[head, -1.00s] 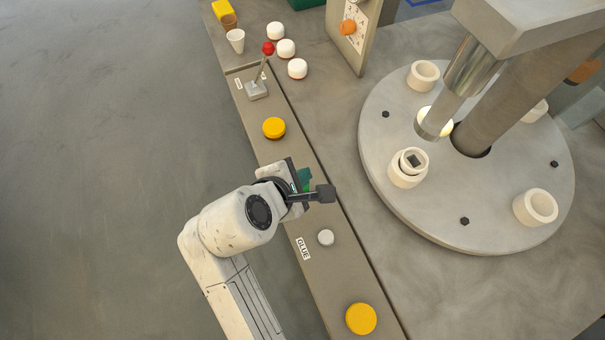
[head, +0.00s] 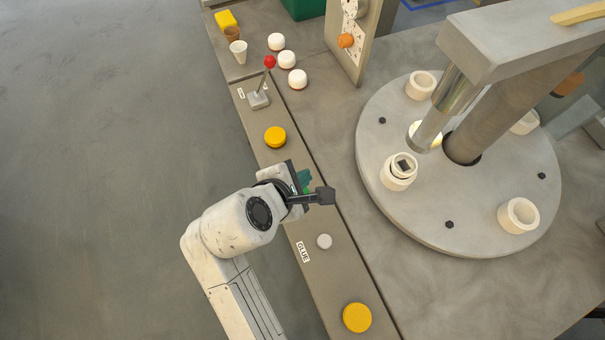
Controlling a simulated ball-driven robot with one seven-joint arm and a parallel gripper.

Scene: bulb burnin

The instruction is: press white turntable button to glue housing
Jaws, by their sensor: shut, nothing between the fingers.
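The small white button (head: 324,241) sits on the long control strip, beside a label reading GLUE (head: 303,252). My gripper (head: 325,196) is shut and empty, above the strip and a little beyond the white button in the picture, apart from it. The round grey turntable (head: 470,235) is at the right and carries several cream ring-shaped sockets. The socket nearest the strip holds a cream housing (head: 402,165) with a dark square opening. A metal press cylinder (head: 437,108) comes down at the turntable beside this housing.
Yellow buttons sit on the strip, one near (head: 357,317) and one far (head: 275,137). A red-knobbed lever (head: 262,85) stands farther up. White domed caps (head: 287,60), cups (head: 238,52) and an upright panel with an orange knob (head: 346,41) are at the back. Floor at left is clear.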

